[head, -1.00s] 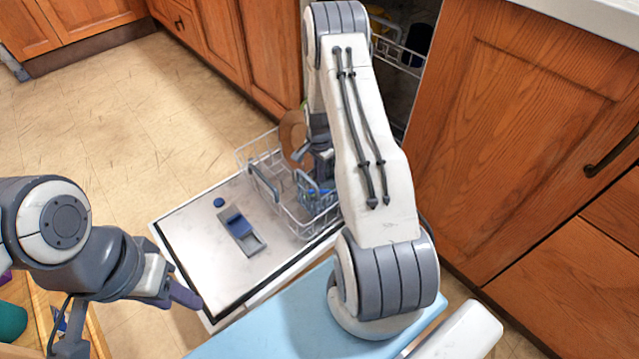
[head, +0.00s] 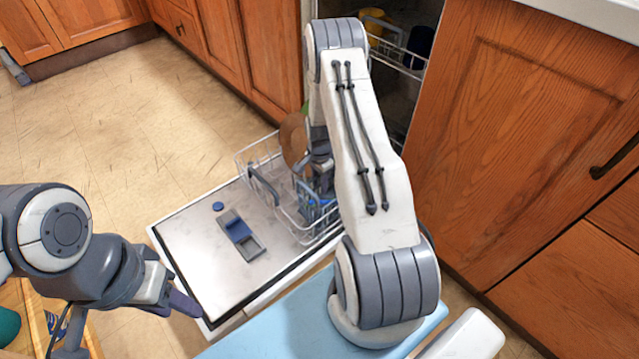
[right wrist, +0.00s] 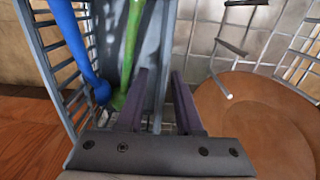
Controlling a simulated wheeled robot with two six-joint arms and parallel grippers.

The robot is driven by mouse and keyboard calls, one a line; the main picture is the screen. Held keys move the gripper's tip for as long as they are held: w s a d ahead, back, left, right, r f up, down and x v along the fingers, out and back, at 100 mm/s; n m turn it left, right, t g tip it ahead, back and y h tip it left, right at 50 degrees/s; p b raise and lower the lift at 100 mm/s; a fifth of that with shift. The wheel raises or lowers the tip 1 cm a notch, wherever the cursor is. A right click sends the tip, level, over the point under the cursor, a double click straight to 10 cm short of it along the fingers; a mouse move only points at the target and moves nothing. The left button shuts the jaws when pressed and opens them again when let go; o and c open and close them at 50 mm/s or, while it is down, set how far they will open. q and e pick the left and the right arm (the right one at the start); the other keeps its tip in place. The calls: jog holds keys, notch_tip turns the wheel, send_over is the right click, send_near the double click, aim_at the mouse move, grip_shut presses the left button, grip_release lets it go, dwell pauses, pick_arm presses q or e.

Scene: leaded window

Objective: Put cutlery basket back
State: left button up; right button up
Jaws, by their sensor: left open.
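The cutlery basket, grey-blue with slatted sides, shows close up in the right wrist view (right wrist: 41,60). A blue utensil (right wrist: 78,50) and a green utensil (right wrist: 130,50) stand in it. In the head view my right forearm hides much of the basket; bluish bars (head: 314,204) show in the lower rack. The two fingers of my right gripper (right wrist: 160,75) stand on either side of a grey-blue basket panel. I cannot tell whether they press on it. My left gripper (head: 184,302) is open and empty by the near left corner of the lowered dishwasher door.
The wire lower rack (head: 262,158) stands over the open dishwasher door (head: 200,250). A brown round plate (head: 292,140) stands in it, close right of my right fingers in the wrist view. Wooden cabinets (head: 520,140) border the right side. The floor at left is clear.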

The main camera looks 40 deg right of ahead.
notch_tip(320, 180, up, 12)
jog(key=p, duration=0.5)
jog(key=shift+r, duration=0.15)
jog(key=s+a+r+n, duration=0.3)
jog(key=a+r+n, duration=0.3)
jog(key=a+r, duration=0.5)
jog(key=s+a+r+n, duration=0.2)
jog(key=a+r+n, duration=0.45)
jog(key=a, duration=0.75)
jog(key=s+a+r+n, duration=0.2)
jog(key=s+n, duration=0.2)
jog(key=s, duration=0.2)
jog(key=s+a+r+n, duration=0.2)
jog(key=s+a+n, duration=0.1)
jog(key=s, duration=0.4)
jog(key=s+a+r+n+y, duration=0.1)
jog(key=s+a+r+n, duration=0.1)
jog(key=s+n, duration=0.3)
jog(key=shift+s+a+r, duration=0.3)
jog(key=shift+s+a, duration=0.35)
jog(key=shift+s, duration=0.55)
